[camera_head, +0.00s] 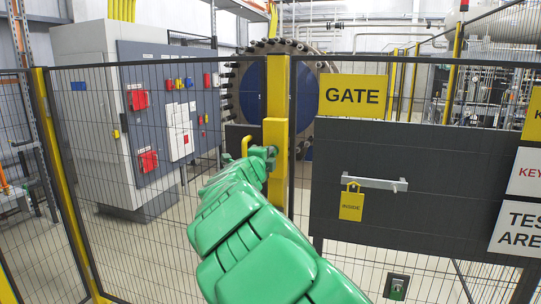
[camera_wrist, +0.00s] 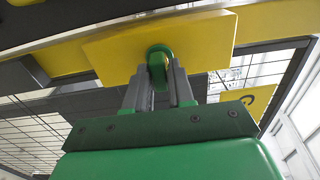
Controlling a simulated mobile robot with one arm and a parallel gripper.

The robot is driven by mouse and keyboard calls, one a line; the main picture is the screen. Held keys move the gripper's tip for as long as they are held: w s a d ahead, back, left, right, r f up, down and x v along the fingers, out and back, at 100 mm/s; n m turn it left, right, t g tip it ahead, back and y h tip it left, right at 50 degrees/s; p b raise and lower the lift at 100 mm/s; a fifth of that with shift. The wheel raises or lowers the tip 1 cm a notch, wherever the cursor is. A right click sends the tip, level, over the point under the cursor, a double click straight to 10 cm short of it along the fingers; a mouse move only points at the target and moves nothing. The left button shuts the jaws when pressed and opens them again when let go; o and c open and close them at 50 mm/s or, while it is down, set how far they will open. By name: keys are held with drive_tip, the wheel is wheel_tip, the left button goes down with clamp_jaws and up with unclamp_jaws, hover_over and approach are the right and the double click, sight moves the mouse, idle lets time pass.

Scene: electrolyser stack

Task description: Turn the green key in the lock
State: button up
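In the wrist view, the green key (camera_wrist: 158,60) has a rounded, loop-shaped head standing out from the face of the yellow lock box (camera_wrist: 205,40). The two grey fingers of my gripper (camera_wrist: 159,80) lie on either side of the key's head and appear closed on it. In the head view, my gripper (camera_head: 267,152) is up against the yellow lock box (camera_head: 275,132) on the gate post. My own green arm and gripper hide the key there. The keyhole is hidden.
A yellow GATE sign (camera_head: 353,95) hangs on the mesh fence right of the post. A small plate with a green part (camera_head: 396,287) sits low on the right. Grey cabinets (camera_head: 165,110) stand behind the fence.

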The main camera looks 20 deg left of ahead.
drive_tip(key=o, duration=0.4)
drive_tip(key=shift+c, duration=0.2)
drive_tip(key=s, duration=0.7)
drive_tip(key=shift+s, duration=0.4)
drive_tip(key=shift+d, duration=0.1)
